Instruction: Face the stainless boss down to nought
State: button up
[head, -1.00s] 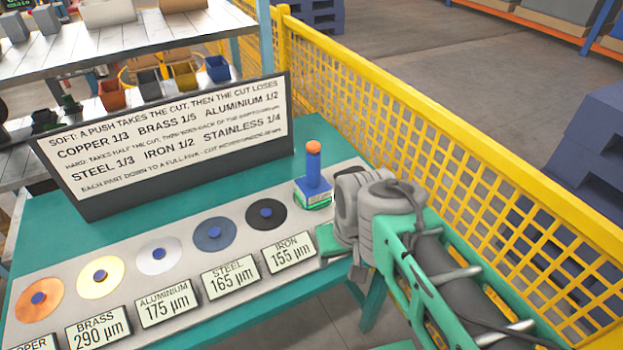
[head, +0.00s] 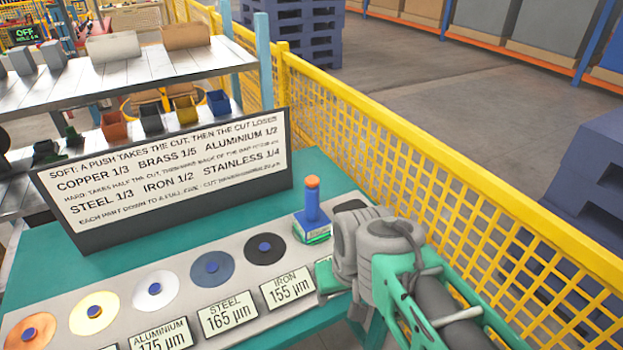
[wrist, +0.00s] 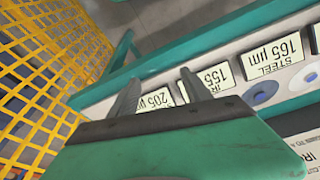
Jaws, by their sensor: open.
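My gripper (wrist: 158,92) is open, its two grey fingers apart and empty in the wrist view. They reach over a 205 µm label (wrist: 154,100) whose name is hidden; it stands beside the iron label. In the head view my wrist covers the strip's right end, and no stainless boss can be made out there. A dark patch (head: 350,205) shows behind my wrist; I cannot tell what it is. A blue tool (head: 312,205) with an orange top stands upright left of my wrist. The sign (head: 180,175) reads stainless 1/4 among the hard metals.
Discs with blue centres line the grey strip: iron (head: 264,257), steel (head: 220,262), aluminium (head: 140,292) and others leftward. Yellow mesh fencing (head: 440,185) runs close along the right. Shelves (head: 150,70) with bins stand at the back left. Green bench top (head: 110,240) lies bare before the sign.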

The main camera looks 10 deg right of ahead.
grip_shut()
dwell(0.4)
dwell(1.1)
